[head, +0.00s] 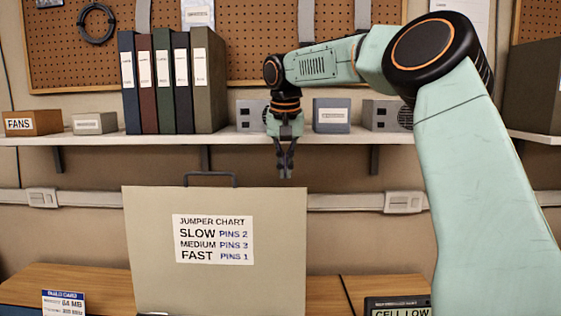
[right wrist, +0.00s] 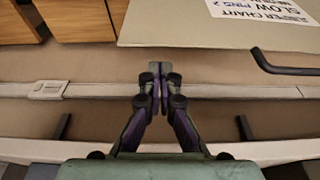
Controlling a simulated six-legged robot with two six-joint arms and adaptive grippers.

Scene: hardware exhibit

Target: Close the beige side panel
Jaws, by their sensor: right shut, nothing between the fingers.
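The beige side panel (head: 150,240) stands upright in the lower middle of the head view. It bears a white jumper chart label (head: 213,239) and has a dark handle (head: 209,178) on its top edge. My right gripper (head: 286,174) is shut and empty, pointing down just above the panel's top right corner, to the right of the handle. In the right wrist view, the gripper (right wrist: 160,75) shows shut, with the panel (right wrist: 160,28) and handle (right wrist: 285,68) beyond it, apart from the fingers. My left gripper is not in view.
A wall shelf (head: 190,139) behind holds several binders (head: 165,80) and small boxes (head: 331,116). A wooden bench (head: 70,283) lies below.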

